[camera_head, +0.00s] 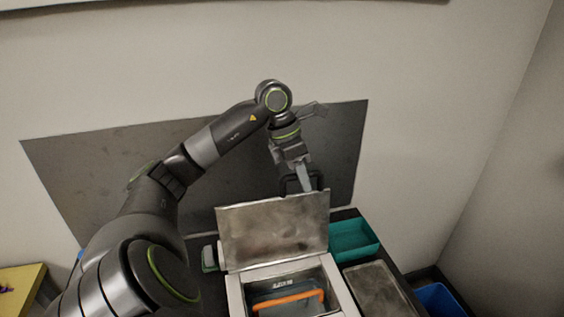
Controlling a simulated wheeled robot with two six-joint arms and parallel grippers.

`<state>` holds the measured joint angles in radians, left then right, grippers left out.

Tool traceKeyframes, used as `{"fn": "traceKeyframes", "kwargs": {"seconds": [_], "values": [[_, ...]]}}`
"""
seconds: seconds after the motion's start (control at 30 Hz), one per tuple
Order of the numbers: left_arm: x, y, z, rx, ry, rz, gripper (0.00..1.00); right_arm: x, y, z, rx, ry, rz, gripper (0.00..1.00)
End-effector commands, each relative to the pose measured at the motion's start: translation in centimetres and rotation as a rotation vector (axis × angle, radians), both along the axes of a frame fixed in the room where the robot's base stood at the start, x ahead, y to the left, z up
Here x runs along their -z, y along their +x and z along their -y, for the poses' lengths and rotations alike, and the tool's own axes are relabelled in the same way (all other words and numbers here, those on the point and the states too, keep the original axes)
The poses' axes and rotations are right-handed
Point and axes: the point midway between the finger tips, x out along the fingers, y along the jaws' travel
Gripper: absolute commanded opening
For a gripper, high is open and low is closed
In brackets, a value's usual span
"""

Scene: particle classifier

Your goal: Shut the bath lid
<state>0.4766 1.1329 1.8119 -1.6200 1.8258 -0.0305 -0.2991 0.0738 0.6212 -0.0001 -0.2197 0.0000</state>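The bath (341,288) is a pale box at the bottom centre, with a dark inside. Its grey metal lid (272,232) stands raised, hinged at the back edge of the box. An item with an orange handle (287,300) sits inside the bath. My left gripper (303,184) is behind the top edge of the lid, near its right part. The fingertips are partly hidden by the lid, so I cannot tell whether they touch it or are open. My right gripper is not in view.
A teal bin (353,240) stands right of the lid. A flat metal-covered box (383,290) lies right of the bath, with a blue bin (440,299) further right. A small grey-green object (209,258) is left of the lid. A dark panel (90,180) leans against the wall behind.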

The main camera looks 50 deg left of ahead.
Motion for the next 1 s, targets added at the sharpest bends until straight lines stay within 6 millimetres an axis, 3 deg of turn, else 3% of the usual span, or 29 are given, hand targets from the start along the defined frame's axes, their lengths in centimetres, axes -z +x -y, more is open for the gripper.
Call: {"fn": "traceKeyframes", "kwargs": {"seconds": [0.03,0.17,1.0], "values": [[0.0,0.0,0.0,0.000,0.000,0.000,0.20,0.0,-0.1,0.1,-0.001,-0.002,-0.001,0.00],[0.0,0.0,0.0,0.000,0.000,0.000,0.05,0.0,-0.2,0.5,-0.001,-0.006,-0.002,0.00],[-0.4,-1.8,3.4,0.002,-0.001,-0.001,0.05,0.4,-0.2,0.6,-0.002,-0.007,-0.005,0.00]]}}
